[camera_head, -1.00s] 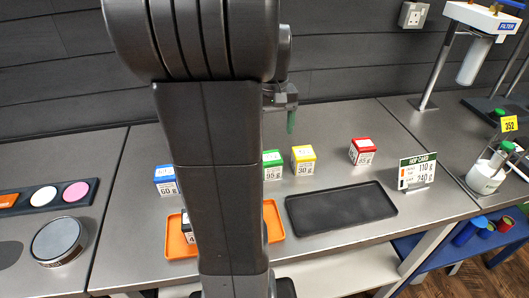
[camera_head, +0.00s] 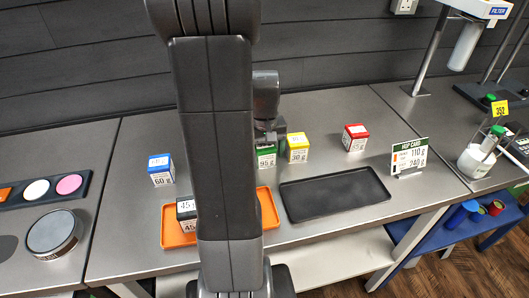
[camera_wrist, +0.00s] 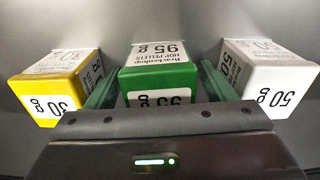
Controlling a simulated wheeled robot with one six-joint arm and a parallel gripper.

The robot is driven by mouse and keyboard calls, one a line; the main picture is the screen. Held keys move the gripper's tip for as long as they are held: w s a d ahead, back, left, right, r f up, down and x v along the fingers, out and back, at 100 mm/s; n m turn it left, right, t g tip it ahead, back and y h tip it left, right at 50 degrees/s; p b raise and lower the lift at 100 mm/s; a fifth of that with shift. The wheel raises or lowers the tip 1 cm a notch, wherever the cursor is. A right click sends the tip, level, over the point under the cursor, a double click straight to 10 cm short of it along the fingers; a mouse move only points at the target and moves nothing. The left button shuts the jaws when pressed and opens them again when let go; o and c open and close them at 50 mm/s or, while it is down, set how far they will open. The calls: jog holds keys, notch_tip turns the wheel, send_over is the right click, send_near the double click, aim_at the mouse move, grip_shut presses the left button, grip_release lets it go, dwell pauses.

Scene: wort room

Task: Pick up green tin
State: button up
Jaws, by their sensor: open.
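The green tin (camera_head: 266,159), marked 95 g, stands on the grey bench, partly hidden by my arm. In the wrist view the green tin (camera_wrist: 158,78) is in the middle, upright, with a white label on its lid and front. My gripper (camera_wrist: 157,88) is open, with one green finger on each side of the tin; I cannot tell whether either finger touches it.
A yellow tin (camera_head: 298,148) and a white tin (camera_wrist: 264,78) flank the green tin closely. A blue tin (camera_head: 160,170) and a red tin (camera_head: 355,138) stand further off. A black-and-white tin (camera_head: 187,210) is on the orange tray (camera_head: 176,239). The black tray (camera_head: 335,194) is empty.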

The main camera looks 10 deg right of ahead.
jog(key=shift+f, duration=0.15)
jog(key=c, duration=1.1)
